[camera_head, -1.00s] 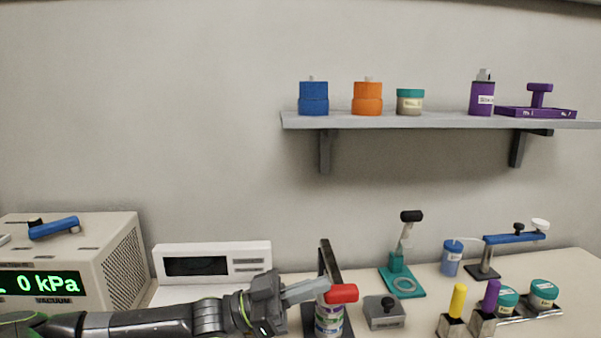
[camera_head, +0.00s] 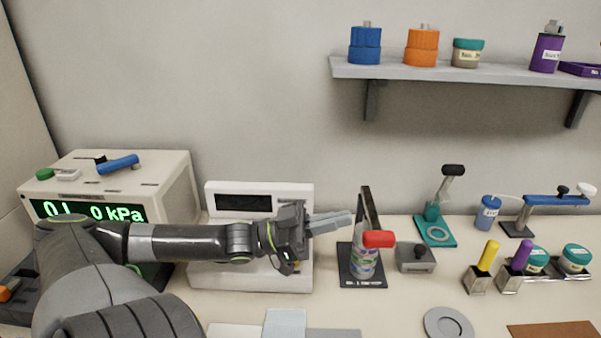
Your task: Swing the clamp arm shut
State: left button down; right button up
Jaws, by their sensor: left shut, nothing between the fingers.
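My left gripper (camera_head: 350,217) reaches in from the left with its fingers shut and empty. Its tips are beside a dark stand (camera_head: 366,205) that holds a slanted upright on a flat base. A red grip or cap (camera_head: 378,239) shows just past the tips, above a labelled container (camera_head: 364,262) on that base. I cannot tell whether the fingers touch the stand or whether the red part belongs to a clamp arm. My right gripper is out of view.
A grey box with a knob (camera_head: 416,257) sits just right of the dark stand. A blue arm (camera_head: 557,200) and yellow and purple handles (camera_head: 488,256) stand further right. A white display unit (camera_head: 242,202) is behind my arm. The front table has some clear room.

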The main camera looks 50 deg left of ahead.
pick_arm(q)
jog(key=p+v, duration=0.1)
jog(key=v, duration=0.5)
jog(key=shift+s, duration=0.25)
dwell(0.4)
